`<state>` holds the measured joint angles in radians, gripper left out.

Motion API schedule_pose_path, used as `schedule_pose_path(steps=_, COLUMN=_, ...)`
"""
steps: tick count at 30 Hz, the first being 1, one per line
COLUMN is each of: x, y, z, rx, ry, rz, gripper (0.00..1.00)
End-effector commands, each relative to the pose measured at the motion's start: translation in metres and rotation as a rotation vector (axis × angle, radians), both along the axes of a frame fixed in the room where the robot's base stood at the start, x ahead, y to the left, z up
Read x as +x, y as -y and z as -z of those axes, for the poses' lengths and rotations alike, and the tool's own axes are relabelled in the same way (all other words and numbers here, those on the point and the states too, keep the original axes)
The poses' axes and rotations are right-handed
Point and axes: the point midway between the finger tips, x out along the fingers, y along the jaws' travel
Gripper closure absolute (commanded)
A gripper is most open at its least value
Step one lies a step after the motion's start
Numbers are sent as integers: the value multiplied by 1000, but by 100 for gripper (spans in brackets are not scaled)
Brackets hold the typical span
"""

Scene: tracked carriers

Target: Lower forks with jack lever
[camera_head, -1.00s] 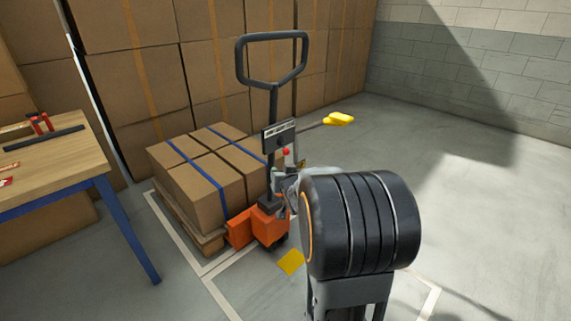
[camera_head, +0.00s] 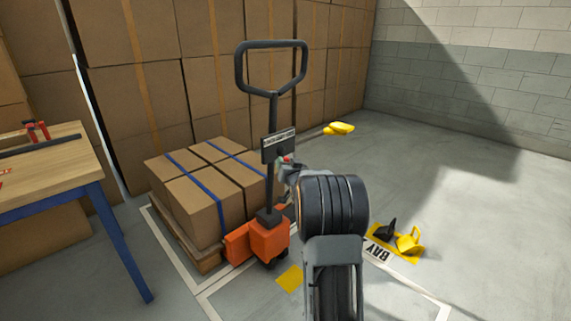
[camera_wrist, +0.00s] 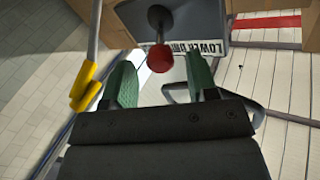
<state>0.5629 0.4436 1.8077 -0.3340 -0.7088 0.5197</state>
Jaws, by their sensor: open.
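The orange pallet jack (camera_head: 268,238) stands with its black loop handle (camera_head: 272,45) upright. A dark plate with lettering (camera_head: 279,146) sits on its column. A small red knob (camera_head: 287,158) shows just below the plate. In the wrist view the red knob (camera_wrist: 160,57) is on a short stem in front of the plate, whose label begins "LOWER" (camera_wrist: 205,50). My gripper (camera_wrist: 159,76) is open, its two green fingers either side of the knob in the picture. Contact cannot be told. In the head view my arm hides most of the gripper.
A yellow grip on a thin rod (camera_head: 340,128) sticks out right of the column; it passes close left of my fingers in the wrist view (camera_wrist: 84,88). Strapped cartons (camera_head: 205,190) sit on a pallet at left. A workbench (camera_head: 50,165) stands further left.

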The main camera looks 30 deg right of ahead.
Motion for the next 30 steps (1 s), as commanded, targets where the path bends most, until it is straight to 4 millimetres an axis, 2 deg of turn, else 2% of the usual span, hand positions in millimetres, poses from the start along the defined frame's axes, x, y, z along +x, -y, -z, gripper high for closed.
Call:
schedule_pose_path(steps=3, x=14, y=4, z=2, rx=0, ry=-1, rz=-1, gripper=47)
schedule_pose_path(steps=7, x=23, y=8, z=1, rx=0, ry=0, rz=-1, gripper=47)
schedule_pose_path(steps=20, x=28, y=10, z=0, rx=0, ry=-1, rz=-1, gripper=47)
schedule_pose_path(steps=30, x=28, y=10, z=0, rx=0, ry=-1, rz=-1, gripper=77)
